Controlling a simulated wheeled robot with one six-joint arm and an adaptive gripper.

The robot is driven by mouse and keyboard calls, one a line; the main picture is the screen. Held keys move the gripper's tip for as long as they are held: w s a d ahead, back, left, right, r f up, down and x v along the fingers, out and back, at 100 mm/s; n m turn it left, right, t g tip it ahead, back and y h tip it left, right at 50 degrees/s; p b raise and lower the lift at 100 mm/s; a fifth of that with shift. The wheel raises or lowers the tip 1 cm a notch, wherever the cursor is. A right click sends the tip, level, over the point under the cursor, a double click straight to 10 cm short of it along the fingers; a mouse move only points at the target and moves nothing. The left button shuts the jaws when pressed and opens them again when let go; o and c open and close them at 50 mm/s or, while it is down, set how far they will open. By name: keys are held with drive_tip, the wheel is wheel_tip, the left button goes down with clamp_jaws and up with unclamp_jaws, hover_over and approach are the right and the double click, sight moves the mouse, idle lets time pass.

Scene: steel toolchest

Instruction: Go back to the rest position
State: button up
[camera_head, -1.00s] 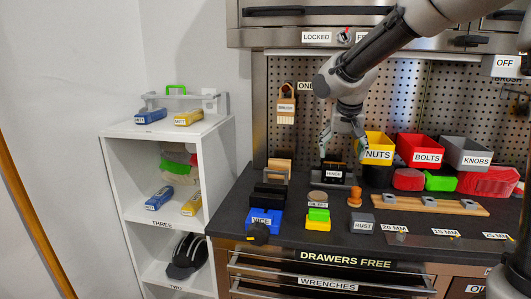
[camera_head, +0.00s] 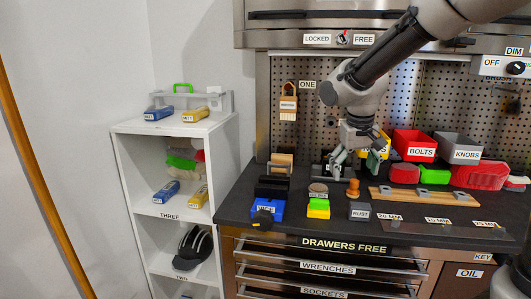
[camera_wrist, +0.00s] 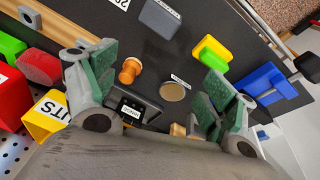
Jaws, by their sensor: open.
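My gripper (camera_head: 358,157) is open and empty above the dark workbench (camera_head: 455,210), in front of the yellow NUTS bin (camera_head: 384,143), which it partly hides. In the wrist view my gripper (camera_wrist: 160,88) has its two green-padded fingers spread wide with nothing between them. Below and between them show an orange knob-shaped piece (camera_wrist: 130,70), a round grey disc (camera_wrist: 173,91) and a black labelled block (camera_wrist: 135,108).
The red BOLTS bin (camera_head: 414,143) and grey KNOBS bin (camera_head: 458,147) stand right of my gripper. A blue vice (camera_head: 268,208), a green-and-yellow block (camera_head: 318,207) and a grey RUST block (camera_head: 360,210) sit near the front edge. White shelves (camera_head: 158,210) stand left.

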drive_tip(key=s+d+r, duration=0.1)
drive_tip(key=s+d, duration=0.3)
drive_tip(key=s, duration=0.4)
drive_tip(key=s+d+r+t, duration=0.1)
drive_tip(key=s+d, duration=0.3)
drive_tip(key=s, duration=0.4)
drive_tip(key=s+d+r+m+y, duration=0.1)
drive_tip(key=s+d, duration=0.3)
drive_tip(key=s, duration=0.4)
drive_tip(key=shift+s+d+r+t, duration=0.2)
drive_tip(key=shift+s+r+t, duration=0.2)
